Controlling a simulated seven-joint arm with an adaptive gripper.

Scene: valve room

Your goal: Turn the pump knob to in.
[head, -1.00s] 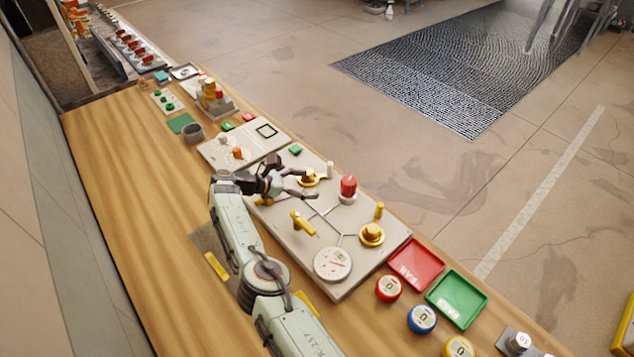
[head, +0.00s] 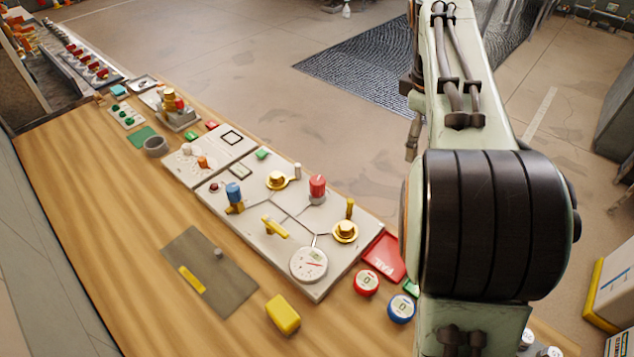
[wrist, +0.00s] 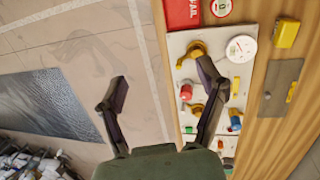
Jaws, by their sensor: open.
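A pale valve board (head: 322,272) lies on the wooden bench and carries brass valves (head: 345,231), a red cylinder (head: 317,187), a blue cylinder (head: 234,192), a yellow lever (head: 275,228) and a round gauge (head: 309,264). A smaller pale panel (head: 226,152) adjoins it, with a white knob (head: 186,149) and an orange knob (head: 203,162). I cannot read which knob is the pump's or its setting. My gripper (wrist: 163,72) is open and empty in the wrist view, apart from the board (wrist: 184,60); one finger overlaps the board in the picture.
My arm fills the right of the head view and hides part of the bench. A red tray (head: 384,257), a red dial (head: 367,282) and a blue dial (head: 401,308) are near the board's right end. A yellow block (head: 283,314) and a grey plate (head: 209,272) lie in front.

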